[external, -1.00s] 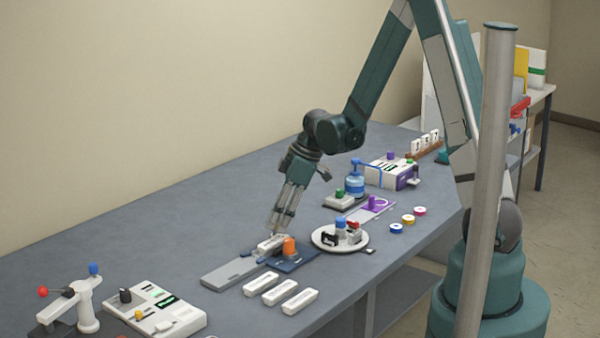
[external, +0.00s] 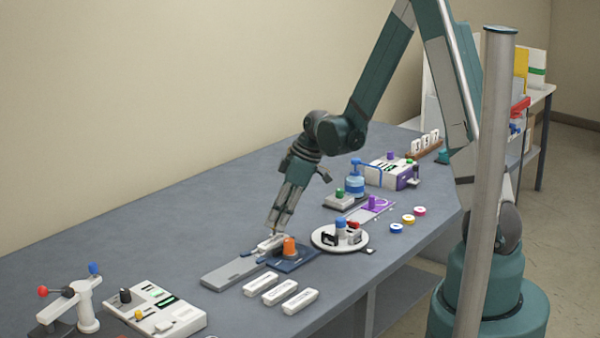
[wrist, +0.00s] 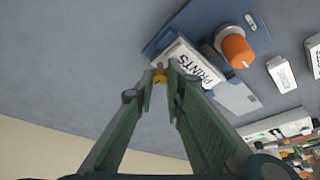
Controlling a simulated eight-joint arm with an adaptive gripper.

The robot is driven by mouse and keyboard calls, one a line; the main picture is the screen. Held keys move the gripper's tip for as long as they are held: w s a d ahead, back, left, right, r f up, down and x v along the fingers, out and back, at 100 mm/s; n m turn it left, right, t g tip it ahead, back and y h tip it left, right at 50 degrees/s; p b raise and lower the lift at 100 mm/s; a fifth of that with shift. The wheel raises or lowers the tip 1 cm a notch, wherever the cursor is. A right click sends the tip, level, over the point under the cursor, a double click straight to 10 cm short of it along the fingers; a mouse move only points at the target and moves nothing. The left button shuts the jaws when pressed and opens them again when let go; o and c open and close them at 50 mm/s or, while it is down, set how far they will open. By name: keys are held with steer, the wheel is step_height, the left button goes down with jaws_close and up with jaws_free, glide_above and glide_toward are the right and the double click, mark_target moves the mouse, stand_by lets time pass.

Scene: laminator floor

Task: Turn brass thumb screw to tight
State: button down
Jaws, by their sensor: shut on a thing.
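The brass thumb screw (wrist: 161,75) shows in the wrist view as a small yellow-gold piece between my fingertips, at the near end of a white block (wrist: 187,62) lettered "PRINTS". My gripper (wrist: 161,80) is shut on the screw, and the fingers hide most of it. In the external view my gripper (external: 273,232) points down at the white block (external: 265,246); the screw is too small there to make out clearly. The block sits on a blue base (external: 297,263) beside an orange knob (external: 289,247). How tight the screw is, I cannot tell.
A grey rail (external: 230,272) runs left from the blue base. Several white blocks (external: 279,290) lie in front. A round white turntable (external: 326,243) with small parts stands close on the right. The bench (external: 160,240) behind and left of my gripper is clear.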

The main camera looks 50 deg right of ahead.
steer(key=m, duration=0.1)
steer(key=m+h+b, duration=0.1)
steer(key=m+b, duration=0.1)
steer(key=m, duration=0.1)
steer(key=shift+s+a+f+t+h, duration=0.1)
steer(key=shift+a+t+h, duration=0.15)
steer(key=shift+t+h, duration=0.05)
steer(key=m+h+b, duration=0.1)
steer(key=m, duration=0.3)
steer(key=shift+a, duration=0.15)
steer(key=m+h+b, duration=0.1)
steer(key=m, duration=0.1)
steer(key=m+h, duration=0.1)
steer(key=m, duration=0.1)
steer(key=shift+a+m+b, duration=0.2)
steer(key=shift+m+b, duration=0.1)
steer(key=shift+b, duration=0.1)
steer(key=shift+m+h+b, duration=0.4)
steer(key=shift+m+h, duration=0.2)
steer(key=shift+m, duration=1)
steer(key=shift+g, duration=0.4)
steer(key=c, duration=2.4)
jaws_free()
steer(key=shift+o, duration=0.4)
steer(key=shift+a+r, duration=0.1)
steer(key=shift+r, duration=0.1)
